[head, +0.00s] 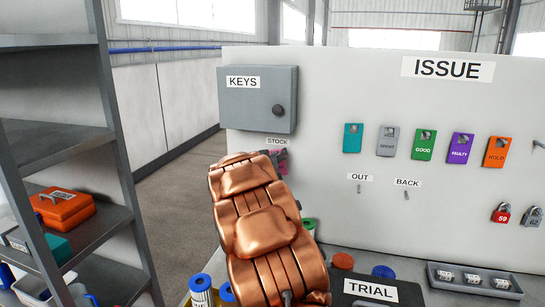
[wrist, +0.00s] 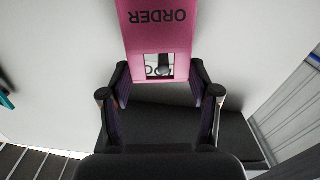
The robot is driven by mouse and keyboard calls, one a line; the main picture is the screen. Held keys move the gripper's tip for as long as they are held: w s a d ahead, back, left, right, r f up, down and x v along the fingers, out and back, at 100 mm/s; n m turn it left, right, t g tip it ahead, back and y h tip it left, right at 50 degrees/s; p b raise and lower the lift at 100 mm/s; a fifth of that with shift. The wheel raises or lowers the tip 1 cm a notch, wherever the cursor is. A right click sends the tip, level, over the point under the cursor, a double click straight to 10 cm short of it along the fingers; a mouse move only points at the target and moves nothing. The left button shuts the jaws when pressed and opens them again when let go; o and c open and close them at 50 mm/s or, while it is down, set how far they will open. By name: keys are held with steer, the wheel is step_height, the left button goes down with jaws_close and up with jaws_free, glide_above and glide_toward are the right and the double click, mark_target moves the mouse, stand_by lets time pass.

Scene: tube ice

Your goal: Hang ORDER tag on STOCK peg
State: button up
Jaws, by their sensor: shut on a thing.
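The pink ORDER tag (wrist: 155,38) is upside down in the wrist view. My gripper (wrist: 160,80) is shut on the end with the square hole, one finger at each side. A dark peg tip (wrist: 164,69) and part of a label show within the hole; I cannot tell whether the peg passes through it. In the head view, the STOCK label (head: 277,141) is on the board below the key box. A sliver of pink tag (head: 271,153) and my dark gripper (head: 281,160) are just under it, mostly hidden by my copper arm. The STOCK peg is hidden there.
The grey KEYS box (head: 258,99) juts out above the STOCK label. Several coloured tags hang to the right, including a green GOOD tag (head: 423,144). Small OUT (head: 359,189) and BACK (head: 406,195) pegs sit lower. A shelf rack (head: 60,145) stands at left.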

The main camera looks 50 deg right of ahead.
steer(key=shift+w+d+f, duration=0.1)
steer(key=shift+w+d, duration=0.2)
steer(key=shift+d, duration=0.3)
steer(key=shift+w+d+f+p, duration=0.2)
steer(key=shift+w+d+p, duration=0.1)
steer(key=shift+d+p, duration=0.2)
steer(key=shift+f, duration=0.1)
steer(key=o, duration=1)
steer(key=shift+c, duration=0.2)
steer(key=shift+a, duration=0.1)
steer(key=shift+s+a+f, duration=0.1)
steer(key=shift+s+a, duration=0.2)
steer(key=shift+a, duration=0.25)
steer(key=v, duration=1)
steer(key=shift+s+a, duration=0.15)
steer(key=shift+a, duration=0.15)
